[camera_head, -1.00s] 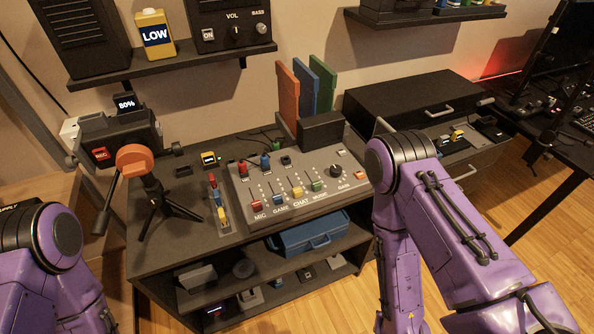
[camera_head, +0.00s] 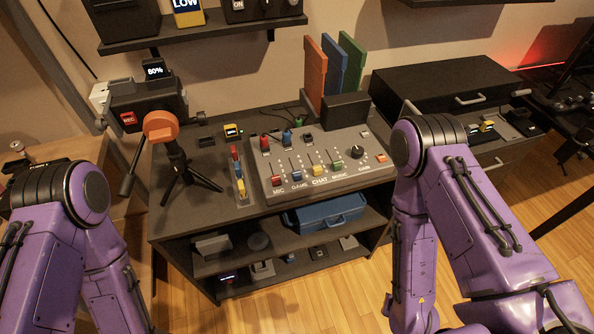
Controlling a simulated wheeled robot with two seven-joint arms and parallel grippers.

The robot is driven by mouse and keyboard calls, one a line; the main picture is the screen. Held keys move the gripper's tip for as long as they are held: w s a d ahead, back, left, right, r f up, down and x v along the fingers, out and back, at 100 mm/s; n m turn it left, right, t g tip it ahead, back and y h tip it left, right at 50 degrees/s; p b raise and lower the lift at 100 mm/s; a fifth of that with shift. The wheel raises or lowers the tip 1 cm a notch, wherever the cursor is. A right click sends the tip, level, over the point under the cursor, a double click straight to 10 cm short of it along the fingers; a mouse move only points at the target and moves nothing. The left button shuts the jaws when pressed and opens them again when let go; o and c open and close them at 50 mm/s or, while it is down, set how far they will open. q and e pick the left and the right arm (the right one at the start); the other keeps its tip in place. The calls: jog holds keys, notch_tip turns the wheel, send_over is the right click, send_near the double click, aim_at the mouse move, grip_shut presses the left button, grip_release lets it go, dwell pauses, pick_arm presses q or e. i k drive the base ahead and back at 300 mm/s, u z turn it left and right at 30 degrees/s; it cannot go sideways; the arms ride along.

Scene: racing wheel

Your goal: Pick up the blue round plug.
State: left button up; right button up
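A small blue plug (camera_head: 287,138) stands at the top left of the grey audio mixer (camera_head: 375,174), just right of a red plug (camera_head: 265,143). It looks upright, but it is too small to tell whether its body is round. Both of my purple arms are in view, bent at the elbow, with the forearms running down out of the bottom of the picture. Neither gripper shows, so what they hold is hidden. No arm touches the mixer or the blue plug.
A camera on a small tripod (camera_head: 178,178) stands left of the mixer. A strip of coloured plugs (camera_head: 240,187) lies between them. Orange, blue and green panels (camera_head: 315,70) rise behind the mixer. A blue case (camera_head: 325,213) sits on the shelf below. A black case (camera_head: 440,85) stands at right.

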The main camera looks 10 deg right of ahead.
aim_at(286, 135)
jog(key=u, duration=3.15)
jog(key=k, duration=2.15)
jog(key=z, duration=1.85)
jog(key=i, duration=0.5)
jog(key=z, duration=0.1)
